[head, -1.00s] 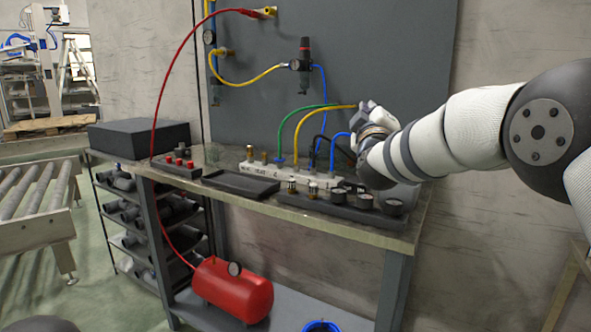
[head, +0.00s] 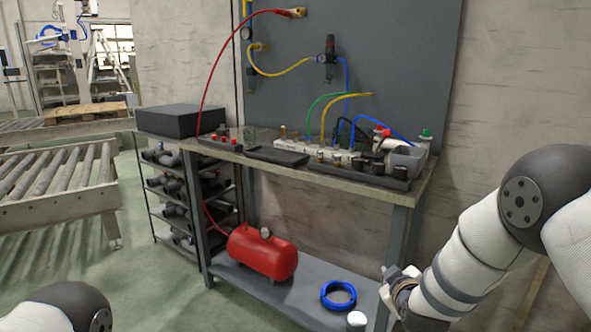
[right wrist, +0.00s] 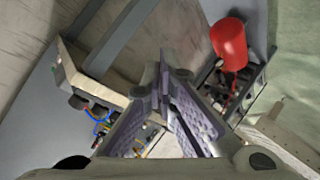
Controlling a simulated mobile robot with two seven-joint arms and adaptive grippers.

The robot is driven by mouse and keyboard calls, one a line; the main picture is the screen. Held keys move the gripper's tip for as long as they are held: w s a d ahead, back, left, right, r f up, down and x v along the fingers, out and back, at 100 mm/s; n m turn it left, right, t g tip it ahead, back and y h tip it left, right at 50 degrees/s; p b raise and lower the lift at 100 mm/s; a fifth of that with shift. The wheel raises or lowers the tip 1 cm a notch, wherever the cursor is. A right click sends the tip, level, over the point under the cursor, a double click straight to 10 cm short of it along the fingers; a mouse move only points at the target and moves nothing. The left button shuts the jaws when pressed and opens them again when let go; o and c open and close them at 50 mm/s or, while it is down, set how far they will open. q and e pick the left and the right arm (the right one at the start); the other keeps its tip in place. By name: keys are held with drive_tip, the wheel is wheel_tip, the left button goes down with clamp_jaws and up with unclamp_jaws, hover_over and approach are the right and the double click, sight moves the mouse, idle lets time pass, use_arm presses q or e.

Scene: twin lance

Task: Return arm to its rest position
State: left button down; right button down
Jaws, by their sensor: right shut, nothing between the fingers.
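My right gripper (head: 392,275) is low at the right in the head view, in front of and below the workbench (head: 340,187) top, apart from it. In the right wrist view its fingers (right wrist: 163,85) are shut and empty. My right arm comes in from the right edge and bends down to the gripper. A part of my left arm (head: 75,308) shows at the bottom left. The left gripper is not in view.
On the bench are a dark box (head: 180,121), a white manifold (head: 322,145) with hoses and a dark fittings tray (head: 360,176). A red tank (head: 262,255) and a blue hose coil (head: 338,295) rest on the lower shelf. A roller conveyor (head: 60,190) stands at the left.

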drive_tip(key=s+f+m+g, duration=0.1)
drive_tip(key=s+f+g, duration=0.2)
drive_tip(key=s+f, duration=0.5)
drive_tip(key=s+d+f+m+g+y+p, duration=0.15)
drive_tip(key=s+f, duration=0.25)
drive_tip(key=s, duration=0.7)
drive_tip(key=s+a+f+m+g+b, duration=0.1)
drive_tip(key=s+f+g, duration=0.4)
drive_tip(key=s, duration=0.5)
use_arm(q)
drive_tip(key=shift+w+r+t+p, duration=0.5)
drive_tip(key=shift+w+r+p, duration=0.1)
drive_tip(key=shift+w+r, duration=0.5)
use_arm(e)
drive_tip(key=s+r+m+g, duration=0.1)
drive_tip(key=s+m+g, duration=0.2)
drive_tip(key=s, duration=2.3)
drive_tip(key=shift+s+m+g, duration=0.35)
drive_tip(key=shift+s+g, duration=0.05)
drive_tip(key=shift+g, duration=0.85)
